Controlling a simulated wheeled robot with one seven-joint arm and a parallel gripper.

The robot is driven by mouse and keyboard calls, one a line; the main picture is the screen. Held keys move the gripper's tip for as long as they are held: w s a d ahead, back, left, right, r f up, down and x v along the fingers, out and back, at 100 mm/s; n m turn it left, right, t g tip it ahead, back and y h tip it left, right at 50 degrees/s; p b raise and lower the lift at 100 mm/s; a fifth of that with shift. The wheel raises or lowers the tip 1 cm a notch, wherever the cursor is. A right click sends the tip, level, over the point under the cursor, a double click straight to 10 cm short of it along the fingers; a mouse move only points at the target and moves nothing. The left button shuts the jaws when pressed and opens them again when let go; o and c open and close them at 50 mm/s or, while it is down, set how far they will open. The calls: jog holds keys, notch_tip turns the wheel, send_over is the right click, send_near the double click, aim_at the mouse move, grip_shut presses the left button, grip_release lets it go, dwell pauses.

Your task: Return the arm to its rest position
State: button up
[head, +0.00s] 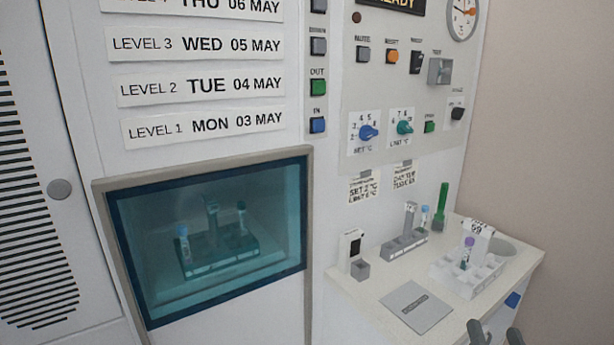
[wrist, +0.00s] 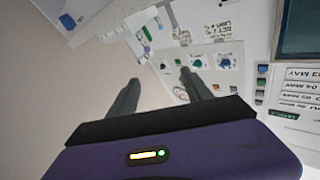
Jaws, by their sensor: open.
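My gripper (head: 495,336) shows at the bottom right edge of the head view, only its two finger tips in the picture, apart from each other with nothing between them. In the wrist view my gripper (wrist: 160,82) has both dark fingers spread, and the gap between them is empty. The fingers are in front of the shelf's near edge in the head view. The rest of my arm is out of the head view.
A white shelf (head: 375,293) holds a grey rack (head: 405,244), a white rack (head: 468,277) with a purple-capped tube and a grey plate (head: 416,306). A glass window (head: 215,285) shows a dark rack with tubes. The control panel (head: 400,80) is above the shelf.

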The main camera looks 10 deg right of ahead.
jog(key=s+a+f+n+g+y, duration=0.1)
jog(key=s+a+f+n+y, duration=0.1)
jog(key=s+a, duration=0.4)
jog(key=s+a+f+n+g+y+p, duration=0.1)
jog(key=s+a, duration=0.5)
jog(key=s, duration=0.6)
jog(key=s+a+f+n+g+y+p, duration=0.1)
jog(key=s+a+f+n+y, duration=0.3)
jog(key=s, duration=0.5)
jog(key=a+f+g, duration=0.1)
jog(key=a, duration=0.1)
jog(key=shift+a+y, duration=0.35)
jog(key=shift+y, duration=0.05)
